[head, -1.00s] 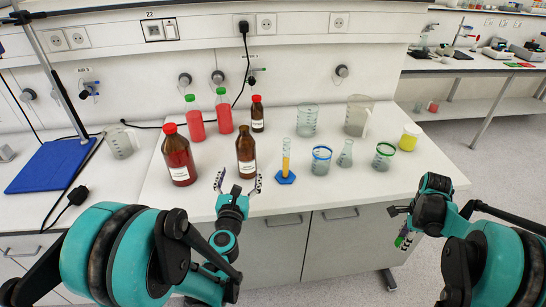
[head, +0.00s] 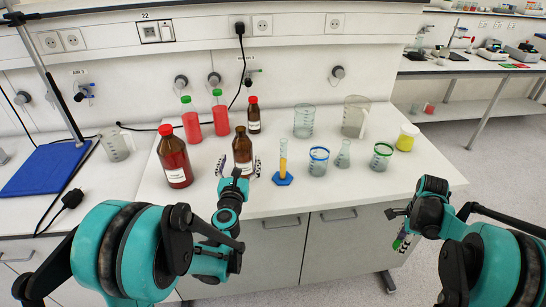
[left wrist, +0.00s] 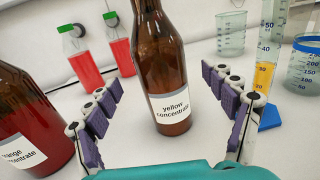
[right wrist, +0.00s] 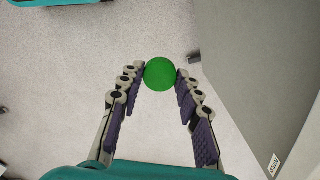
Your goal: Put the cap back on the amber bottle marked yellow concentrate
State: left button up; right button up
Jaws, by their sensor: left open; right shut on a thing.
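The amber bottle marked yellow concentrate (head: 243,155) stands upright on the bench, its neck bare of any cap. In the left wrist view the bottle (left wrist: 160,65) stands between my open left fingers, its label facing me and its top cut off by the frame. My left gripper (head: 239,172) is open, with a finger on either side of the bottle and gaps still showing. My right gripper (right wrist: 153,78) is shut on a round green cap (right wrist: 161,74), held off the bench over the floor. In the head view the cap is small and partly hidden by the gripper.
A larger red-capped amber bottle (head: 173,160) stands close left of the left gripper. A cylinder with a blue base (head: 283,179) is close right. Behind are two green-capped red bottles (head: 191,122) and a small red-capped amber bottle (head: 254,116). Beakers (head: 318,162) stand further right.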

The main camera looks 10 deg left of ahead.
aim_at(241, 129)
pick_arm(q)
jog(key=w, duration=0.1)
jog(key=w+b, duration=0.1)
jog(key=w, duration=0.2)
jog(key=shift+w+a+f+b, duration=0.1)
jog(key=shift+w+f+b, duration=0.1)
jog(key=shift+f+b, duration=0.15)
pick_arm(e)
jog(key=shift+f, duration=0.9)
pick_arm(q)
jog(key=shift+w+r, duration=0.15)
jog(key=shift+w, duration=0.25)
